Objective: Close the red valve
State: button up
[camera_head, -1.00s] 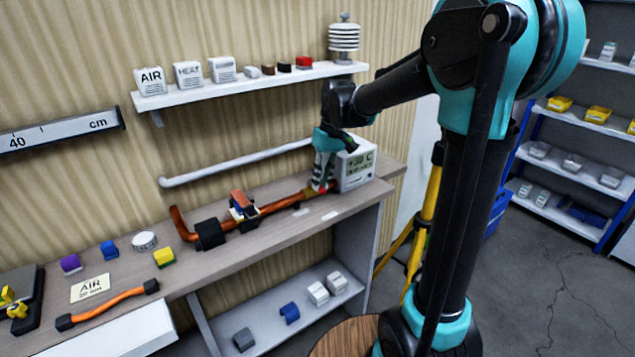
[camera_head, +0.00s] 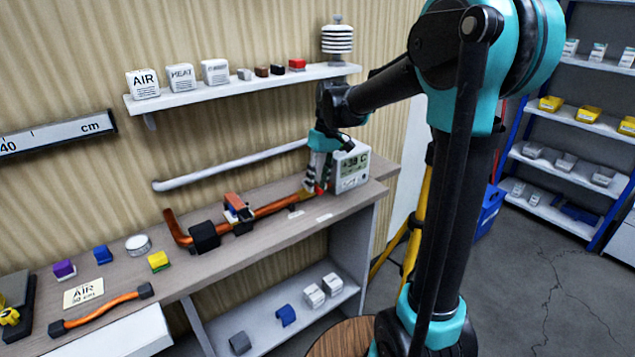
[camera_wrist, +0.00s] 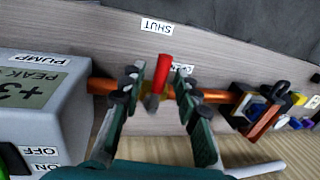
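The red valve handle (camera_wrist: 162,74) shows in the wrist view, sticking up from a brass valve body on the copper pipe (camera_wrist: 214,96). In the head view a bit of red (camera_head: 319,190) shows at my gripper's fingertips. My gripper (camera_wrist: 158,84) is open, with one finger on each side of the handle. Gaps show between the fingers and the handle, so it is not gripped. A SHUT label (camera_wrist: 156,26) lies on the bench beyond the handle. Another label (camera_wrist: 182,69), beside the handle, is partly hidden by the right finger.
The white pump box (camera_head: 350,167) with a display stands close beside my gripper. A clamp block with coloured parts (camera_head: 237,208) sits on the pipe to the left. A white rail (camera_head: 230,168) runs along the wall behind. The shelf (camera_head: 240,88) above holds several small boxes.

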notch_tip(320, 180, up, 12)
jog(key=w+d, duration=0.1)
jog(key=d, duration=0.1)
jog(key=shift+w+f, duration=0.15)
dwell(0.5)
jog(key=s+d+f+m+t, duration=0.1)
jog(key=s+d+f+m, duration=0.1)
jog(key=s+d+f, duration=0.2)
jog(key=s+d+f+m+t+h, duration=0.1)
jog(key=s+d+f+m+t, duration=0.1)
jog(key=s+d+f, duration=0.3)
jog(key=s+d+f+m+t, duration=0.2)
jog(key=s+f, duration=0.8)
jog(key=f, duration=0.6)
jog(key=shift+s+d+m+h, duration=0.4)
jog(key=shift+d+m, duration=0.1)
jog(key=shift+d, duration=0.7)
